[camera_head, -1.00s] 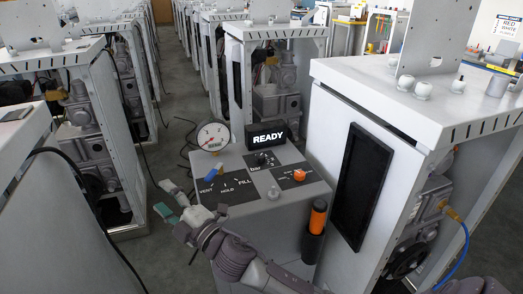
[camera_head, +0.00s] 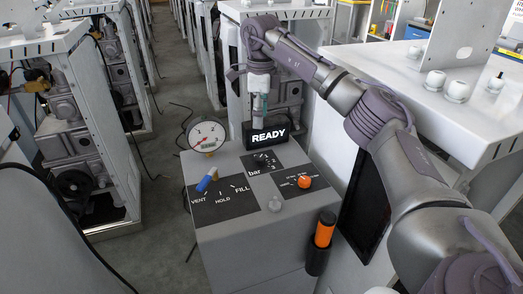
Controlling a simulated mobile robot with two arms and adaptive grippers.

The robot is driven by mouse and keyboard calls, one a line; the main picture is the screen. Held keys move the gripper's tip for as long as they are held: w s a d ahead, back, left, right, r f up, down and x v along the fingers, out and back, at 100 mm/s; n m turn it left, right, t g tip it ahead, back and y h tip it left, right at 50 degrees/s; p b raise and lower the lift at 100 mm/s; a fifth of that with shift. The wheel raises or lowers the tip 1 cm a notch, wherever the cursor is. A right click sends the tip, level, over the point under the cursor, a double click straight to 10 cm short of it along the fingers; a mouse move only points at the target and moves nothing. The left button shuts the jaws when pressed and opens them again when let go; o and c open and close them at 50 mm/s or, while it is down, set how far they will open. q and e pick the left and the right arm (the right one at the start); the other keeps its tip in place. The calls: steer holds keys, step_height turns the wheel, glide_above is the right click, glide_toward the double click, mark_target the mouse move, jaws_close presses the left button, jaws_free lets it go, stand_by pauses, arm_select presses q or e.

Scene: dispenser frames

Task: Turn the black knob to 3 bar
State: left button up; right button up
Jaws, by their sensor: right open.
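The small black knob (camera_head: 263,158) sits on the dark "bar" dial plate on top of the grey dispenser cabinet (camera_head: 250,236); its exact setting is too small to read. A round white pressure gauge (camera_head: 206,135) stands at the cabinet's back left; its reading is unclear. My right gripper (camera_head: 260,108) is open and points down, above and behind the knob, near the top of the black READY display (camera_head: 267,135). It holds nothing and is apart from the knob. My left gripper is out of view.
A blue-handled valve lever (camera_head: 206,182) sits near VENT on the left plate. An orange knob (camera_head: 304,181) is to the right of the black knob. An orange-handled tool (camera_head: 324,231) hangs at the cabinet's front right. A white cabinet (camera_head: 420,82) stands close on the right.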

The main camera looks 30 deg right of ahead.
mark_target(261, 158)
step_height(261, 158, down, 14)
steer(key=shift+s+d+r, duration=0.15)
steer(key=shift+r, duration=0.1)
stand_by(0.3)
jaws_close()
steer(key=shift+p, duration=0.3)
